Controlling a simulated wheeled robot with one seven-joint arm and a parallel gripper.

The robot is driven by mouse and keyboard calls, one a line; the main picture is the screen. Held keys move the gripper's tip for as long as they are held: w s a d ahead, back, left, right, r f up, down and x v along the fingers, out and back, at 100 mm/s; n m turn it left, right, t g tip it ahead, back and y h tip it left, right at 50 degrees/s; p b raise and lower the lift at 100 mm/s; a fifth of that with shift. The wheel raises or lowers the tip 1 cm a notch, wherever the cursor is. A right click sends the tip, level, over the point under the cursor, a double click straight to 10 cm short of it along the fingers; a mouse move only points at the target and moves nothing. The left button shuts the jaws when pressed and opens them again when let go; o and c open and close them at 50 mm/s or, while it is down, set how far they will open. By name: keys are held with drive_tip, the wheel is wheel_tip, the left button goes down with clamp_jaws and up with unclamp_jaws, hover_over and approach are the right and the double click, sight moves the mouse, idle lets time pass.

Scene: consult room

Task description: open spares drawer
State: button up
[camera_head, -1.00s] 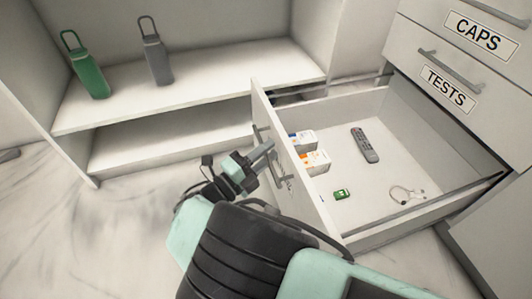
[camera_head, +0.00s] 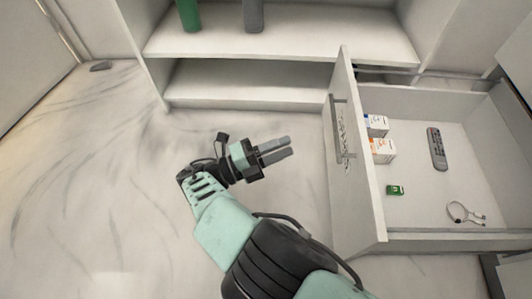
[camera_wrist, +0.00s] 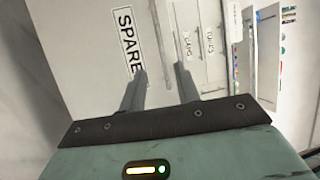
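The spares drawer (camera_head: 345,190) is pulled well out, and its inside shows in the head view. Its front carries a bar handle (camera_head: 340,125). In the wrist view the drawer front bears a label (camera_wrist: 128,40) reading "SPARE", its end hidden by a finger. My gripper (camera_head: 290,146) is left of the drawer front, clear of the handle. Its two fingers (camera_wrist: 160,72) stand apart with nothing held between them.
The drawer holds small boxes (camera_head: 381,150), a remote (camera_head: 437,149), a green item (camera_head: 395,190) and a looped cable-like item (camera_head: 466,213). An open shelf (camera_head: 290,45) with a green bottle (camera_head: 188,14) and a grey bottle (camera_head: 253,14) stands behind.

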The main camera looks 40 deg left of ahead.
drive_tip(key=b+v, duration=0.1)
drive_tip(key=v, duration=0.2)
drive_tip(key=shift+s+a+f, duration=0.1)
drive_tip(key=shift+s, duration=0.15)
idle(0.4)
